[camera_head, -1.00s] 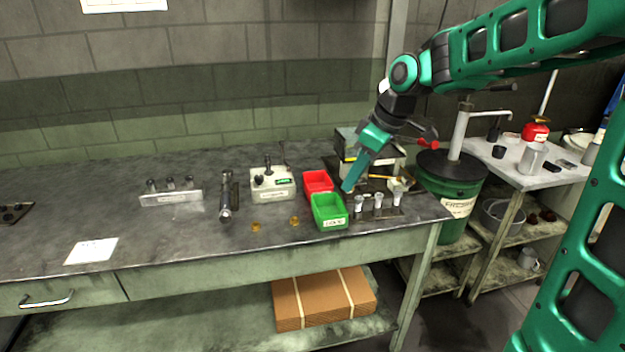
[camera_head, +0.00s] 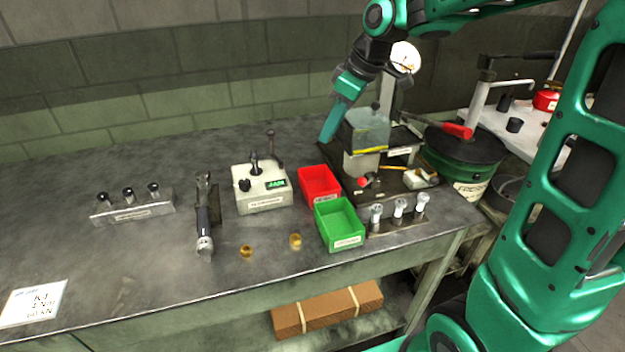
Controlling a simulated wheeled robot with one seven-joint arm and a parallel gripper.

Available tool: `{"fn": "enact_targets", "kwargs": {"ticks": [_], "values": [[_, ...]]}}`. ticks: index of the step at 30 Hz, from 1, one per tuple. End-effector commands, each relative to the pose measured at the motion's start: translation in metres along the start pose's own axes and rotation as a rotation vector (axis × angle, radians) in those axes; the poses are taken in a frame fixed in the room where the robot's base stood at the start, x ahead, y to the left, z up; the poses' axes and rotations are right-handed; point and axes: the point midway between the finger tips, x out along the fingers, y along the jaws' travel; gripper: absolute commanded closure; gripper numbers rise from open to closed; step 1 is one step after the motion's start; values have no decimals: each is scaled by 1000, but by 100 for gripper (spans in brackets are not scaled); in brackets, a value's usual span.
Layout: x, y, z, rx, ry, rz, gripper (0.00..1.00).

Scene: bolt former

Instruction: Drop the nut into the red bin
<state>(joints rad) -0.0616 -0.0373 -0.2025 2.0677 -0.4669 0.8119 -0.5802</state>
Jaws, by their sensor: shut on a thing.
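The red bin (camera_head: 307,172) is an open-topped tray on the bench, behind the green bin (camera_head: 322,207) and touching or nearly touching it. My gripper (camera_head: 326,137) points down and to the left, above the bench and beyond the red bin's far edge in the picture. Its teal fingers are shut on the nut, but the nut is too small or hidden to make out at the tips. Two small brass-coloured pieces, one at left (camera_head: 247,252) and one at right (camera_head: 295,240), lie on the bench in front of the bins.
A gauge stand with a clear guard (camera_head: 368,130) stands right of my gripper. A white control box (camera_head: 262,192), a torque wrench (camera_head: 203,220) and a socket rack (camera_head: 132,208) are left of the bins. Several silver bolts (camera_head: 398,208) stand at right.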

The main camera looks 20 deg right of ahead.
Motion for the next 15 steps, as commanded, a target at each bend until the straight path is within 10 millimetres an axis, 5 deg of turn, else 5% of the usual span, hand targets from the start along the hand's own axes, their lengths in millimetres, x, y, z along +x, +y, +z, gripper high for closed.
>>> {"fn": "enact_targets", "kwargs": {"ticks": [15], "values": [[42,-2,15,-2,-2,-3,100]]}}
